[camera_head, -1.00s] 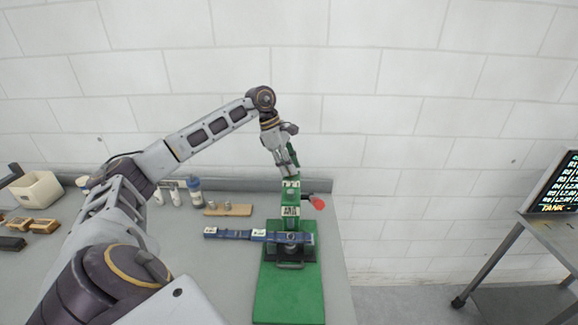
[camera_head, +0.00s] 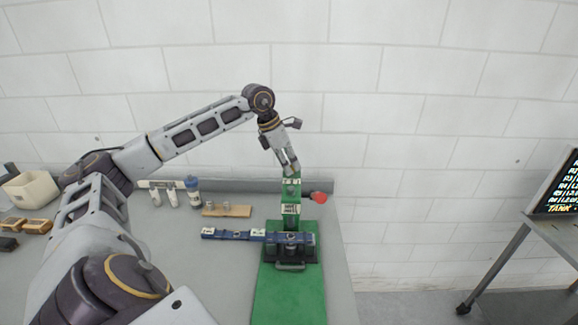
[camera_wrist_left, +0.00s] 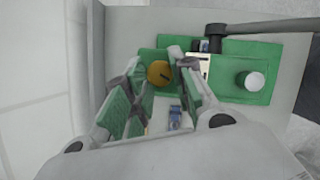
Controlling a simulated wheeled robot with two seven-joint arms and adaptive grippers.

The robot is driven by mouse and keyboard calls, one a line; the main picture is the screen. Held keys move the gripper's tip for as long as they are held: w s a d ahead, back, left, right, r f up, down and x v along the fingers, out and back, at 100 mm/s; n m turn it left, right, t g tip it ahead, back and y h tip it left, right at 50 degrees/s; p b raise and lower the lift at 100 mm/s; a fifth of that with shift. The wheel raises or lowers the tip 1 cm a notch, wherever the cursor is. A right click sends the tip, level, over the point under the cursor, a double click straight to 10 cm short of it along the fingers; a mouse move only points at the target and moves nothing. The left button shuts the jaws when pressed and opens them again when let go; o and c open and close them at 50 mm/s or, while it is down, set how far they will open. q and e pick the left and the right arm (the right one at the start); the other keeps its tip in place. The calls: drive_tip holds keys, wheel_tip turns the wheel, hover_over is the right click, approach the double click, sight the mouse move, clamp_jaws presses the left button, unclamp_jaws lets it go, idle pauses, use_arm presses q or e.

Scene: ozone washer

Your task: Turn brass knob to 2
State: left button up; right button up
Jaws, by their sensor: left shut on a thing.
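The brass knob (camera_wrist_left: 159,73) is a round golden disc with a dark line across it, on a green mount in the left wrist view. My left gripper (camera_wrist_left: 156,66) has its two fingertips at opposite sides of the knob, shut on it. In the head view, my left gripper (camera_head: 290,171) reaches down to the top of the upright green washer part (camera_head: 291,190). The knob cannot be made out there, and no number beside it can be read. My right gripper is not in view.
A red round part (camera_head: 319,197) sits right of the washer. The wall is close behind.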

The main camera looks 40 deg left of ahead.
use_arm(q)
drive_tip(key=shift+d+r+n+t+y, duration=0.15)
drive_tip(key=shift+n+y, duration=0.35)
drive_tip(key=shift+n, duration=0.65)
drive_tip(key=shift+a+n+t+y, duration=0.15)
drive_tip(key=shift+n+y, duration=0.35)
drive_tip(key=shift+n, duration=0.65)
drive_tip(key=shift+d, duration=0.1)
drive_tip(key=o, duration=1.1)
drive_tip(key=shift+c, duration=0.2)
drive_tip(key=v, duration=1.2)
drive_tip(key=shift+d, duration=0.1)
